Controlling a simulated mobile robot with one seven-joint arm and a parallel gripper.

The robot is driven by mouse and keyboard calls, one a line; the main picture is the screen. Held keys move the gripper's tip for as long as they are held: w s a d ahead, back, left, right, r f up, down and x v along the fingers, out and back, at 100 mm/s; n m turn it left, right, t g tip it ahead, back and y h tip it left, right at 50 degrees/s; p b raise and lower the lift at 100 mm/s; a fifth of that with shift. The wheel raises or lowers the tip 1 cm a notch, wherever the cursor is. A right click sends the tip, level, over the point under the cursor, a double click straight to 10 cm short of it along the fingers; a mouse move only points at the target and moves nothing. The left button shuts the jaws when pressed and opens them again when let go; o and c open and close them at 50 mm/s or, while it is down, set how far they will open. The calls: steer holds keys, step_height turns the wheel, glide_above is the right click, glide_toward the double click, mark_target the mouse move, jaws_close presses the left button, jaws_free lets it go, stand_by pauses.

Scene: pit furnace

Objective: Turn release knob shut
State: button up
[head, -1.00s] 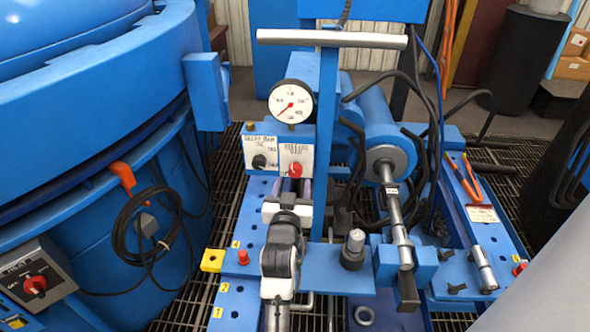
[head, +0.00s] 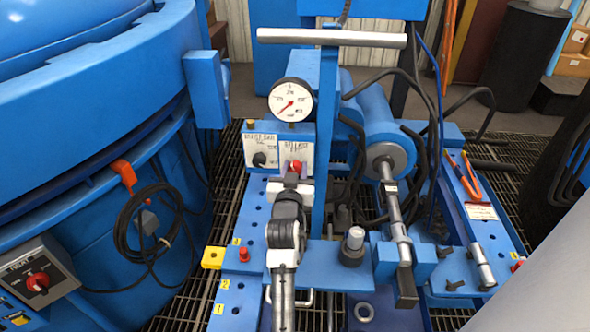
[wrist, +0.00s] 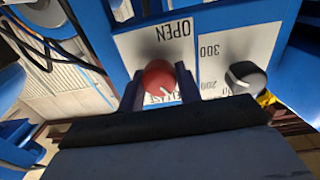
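The red knob (head: 295,167) sits on a white label plate on the blue panel, below the dial gauge. It also shows in the wrist view (wrist: 158,78), with a pale pointer line on its face. The word OPEN on its plate appears upside down above the knob there. In the head view, my gripper (head: 292,181) hides part of the plate.
A dark knob (head: 259,159) on its own white plate is close at the left. The dial gauge (head: 291,100) is above. A blue upright post (head: 325,150) with a grey crossbar (head: 332,38) stands just right of the red knob. The large blue furnace (head: 90,130) fills the left.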

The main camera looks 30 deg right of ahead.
steer(key=shift+c, duration=1)
steer(key=m, duration=0.2)
steer(key=shift+m, duration=0.3)
steer(key=m, duration=0.3)
steer(key=o, duration=1)
steer(key=shift+c, duration=0.2)
steer(key=shift+s, duration=0.1)
steer(key=b+v, duration=0.2)
steer(key=v, duration=1.1)
steer(key=shift+s+a, duration=0.2)
steer(key=shift+s, duration=0.1)
